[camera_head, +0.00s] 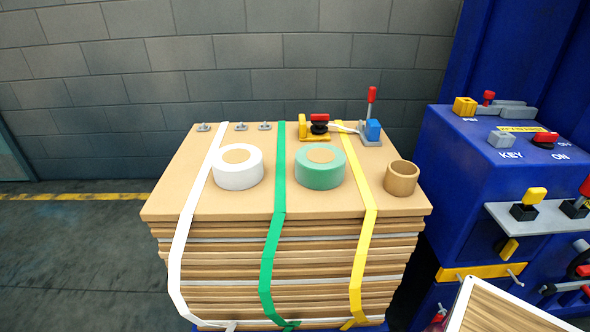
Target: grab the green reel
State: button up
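The green reel (319,176) lies flat on top of a stack of brown boards, right of the middle of its top. It has a light tan core, and its upper face and front side show. It stands between the green strap and the yellow strap. My gripper is not in view, and nothing holds the reel.
A white reel (238,180) sits left of the green one, and a brown cardboard ring (401,178) sits right. White, green (272,240) and yellow straps run over the stack (200,205). Red-handled tools (369,128) stand behind. A blue machine (470,180) is at right, a block wall behind.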

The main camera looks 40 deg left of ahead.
aim_at(320, 167)
jog(key=u, duration=1.65)
jog(key=i+j+z, duration=0.15)
jog(key=j+z, duration=0.1)
jog(key=j, duration=0.3)
jog(key=i, duration=0.05)
